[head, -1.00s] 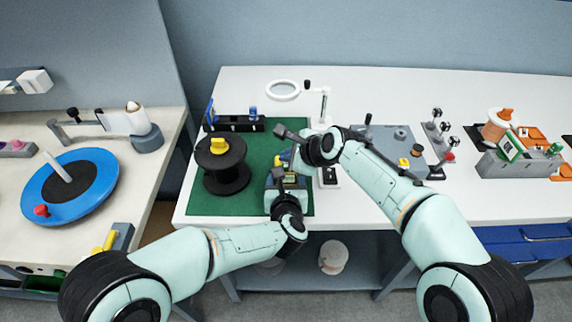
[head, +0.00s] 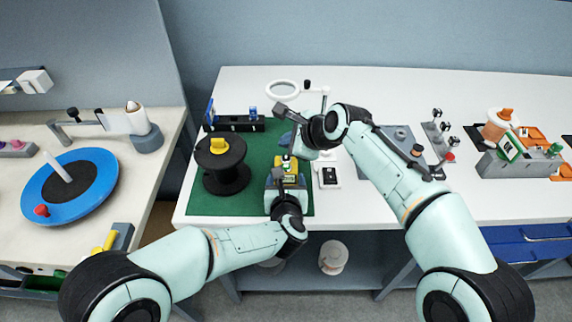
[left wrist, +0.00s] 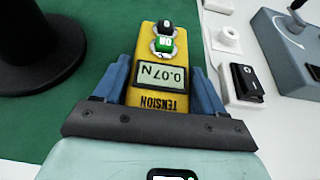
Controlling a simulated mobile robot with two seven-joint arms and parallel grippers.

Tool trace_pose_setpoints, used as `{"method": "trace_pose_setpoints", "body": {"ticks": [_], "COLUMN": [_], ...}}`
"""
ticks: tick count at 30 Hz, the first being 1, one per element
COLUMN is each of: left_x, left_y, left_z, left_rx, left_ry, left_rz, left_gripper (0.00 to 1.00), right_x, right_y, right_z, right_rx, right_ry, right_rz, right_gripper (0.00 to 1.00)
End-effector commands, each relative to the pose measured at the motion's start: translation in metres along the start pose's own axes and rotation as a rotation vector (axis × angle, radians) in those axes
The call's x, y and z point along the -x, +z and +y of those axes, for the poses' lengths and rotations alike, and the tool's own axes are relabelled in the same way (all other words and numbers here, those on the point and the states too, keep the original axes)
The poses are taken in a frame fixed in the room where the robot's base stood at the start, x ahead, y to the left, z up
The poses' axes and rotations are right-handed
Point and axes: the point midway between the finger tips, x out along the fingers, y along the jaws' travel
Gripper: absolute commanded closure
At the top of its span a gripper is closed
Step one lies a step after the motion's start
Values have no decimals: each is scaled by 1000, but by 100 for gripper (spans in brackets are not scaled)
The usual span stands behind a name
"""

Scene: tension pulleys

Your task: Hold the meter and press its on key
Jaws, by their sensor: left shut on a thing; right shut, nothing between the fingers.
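The yellow tension meter (left wrist: 150,98) is between the blue fingers of my left gripper (left wrist: 161,72), which is shut on it. Its display is lit and reads 0.07 N. A green key (left wrist: 164,45) and a black key (left wrist: 165,26) sit beyond the display. In the head view the meter (head: 288,164) is over the green mat (head: 205,202), with my left gripper (head: 287,181) on its near side. My right gripper (head: 288,138) is shut and empty, beyond the meter and apart from its keys. Its fingertips are partly hidden by its wrist.
A black spool (head: 226,176) stands on the mat left of the meter. A black rocker switch (head: 329,177) on a white base is close on the right. A ring magnifier (head: 283,90) and a blue-and-black rack (head: 233,124) stand behind. The mat's front is clear.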

Motion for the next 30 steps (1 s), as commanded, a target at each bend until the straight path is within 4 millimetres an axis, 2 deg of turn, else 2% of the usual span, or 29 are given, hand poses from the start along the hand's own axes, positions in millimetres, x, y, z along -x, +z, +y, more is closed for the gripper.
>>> {"method": "trace_pose_setpoints", "body": {"ticks": [11, 12, 14, 23, 26, 30], "left_x": [0, 0, 0, 4, 15, 43], "left_y": [1, 1, 1, 0, 1, 1], "left_z": [0, 0, 0, 0, 0, 0], "left_rx": [0, 0, 0, 0, 2, 2], "left_ry": [0, 0, 0, -1, -1, -3], "left_rz": [-2, -2, -1, 0, -1, -2], "left_gripper": [75, 17, 0, 0, 0, 0], "right_x": [0, 0, 0, 0, 0, 0], "right_y": [0, 0, 0, 0, 0, 0], "right_z": [0, 0, 0, 0, 0, 0], "right_rx": [0, 0, 0, 0, 0, 0], "right_ry": [0, 0, 0, 0, 0, 0], "right_rz": [0, 0, 0, 0, 0, 0], "right_gripper": [100, 100, 100, 100, 100, 100]}}
